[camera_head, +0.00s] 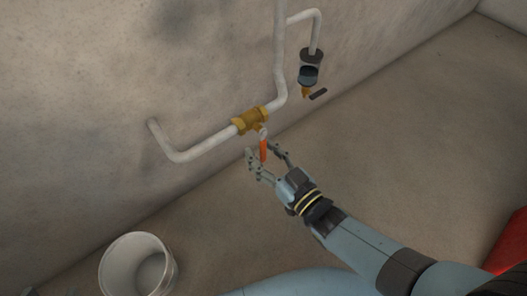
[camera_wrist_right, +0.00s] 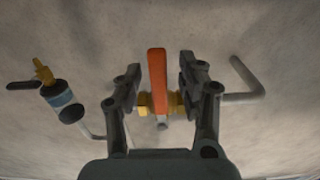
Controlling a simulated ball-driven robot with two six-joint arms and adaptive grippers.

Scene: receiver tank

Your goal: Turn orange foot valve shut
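The foot valve has a brass body (camera_head: 250,121) on a white pipe low on the wall, and an orange lever handle (camera_head: 263,150) that points down toward my right gripper. My right gripper (camera_head: 266,160) is open, with one finger on each side of the orange handle. In the right wrist view the orange handle (camera_wrist_right: 157,80) stands between the two fingers (camera_wrist_right: 158,85), with a visible gap on both sides. The brass body (camera_wrist_right: 145,103) shows behind it, partly hidden by the fingers. My left gripper is not in view.
A second pipe ends in a dark fitting (camera_head: 310,67) with a brass tap (camera_head: 306,91) and a black lever (camera_head: 318,94), right of the valve. A white bucket (camera_head: 138,265) stands at lower left. A red object (camera_head: 511,243) is at the right edge. The floor between is clear.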

